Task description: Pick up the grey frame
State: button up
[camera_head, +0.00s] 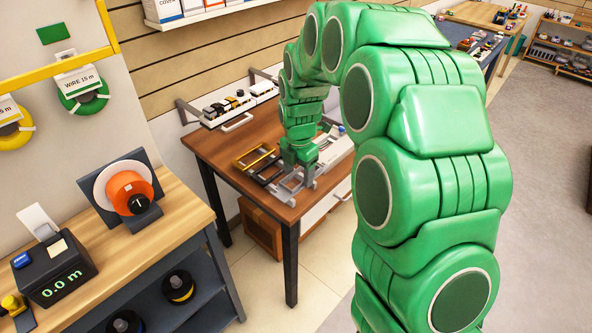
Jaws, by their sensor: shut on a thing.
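My green arm reaches over a brown wooden table, and my gripper (298,172) is low over its near right part. The gripper is shut on the grey frame (284,190), a thin light-grey outline at the table's front. The gripper and wrist hide part of the frame, and I cannot tell whether it still touches the table top. To its left lie a dark frame (265,171) and a gold-yellow frame (252,157), both flat on the table.
The brown table (212,152) has a light tray-like unit (334,148) at its right and a wall shelf (238,104) of small items behind. A wooden workbench (182,213) with an orange spool (128,190) stands at left. Open floor (545,150) lies at right.

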jog(key=s+d+r, duration=0.1)
jog(key=s+r, duration=0.2)
jog(key=s, duration=0.3)
jog(key=shift+s, duration=0.15)
jog(key=shift+d, duration=0.1)
dwell(0.6)
jog(key=w+d+f, duration=0.1)
jog(key=w+d, duration=0.3)
jog(key=w, duration=0.6)
jog(key=w+d+f, duration=0.1)
jog(key=w+d, duration=0.3)
jog(key=w, duration=0.7)
jog(key=w+d, duration=0.4)
jog(key=w, duration=0.7)
jog(key=shift+w+f, duration=0.15)
jog(key=shift+f, duration=0.25)
jog(key=shift+f, duration=0.1)
jog(key=shift+f, duration=3.25)
jog(key=shift+f, duration=1.1)
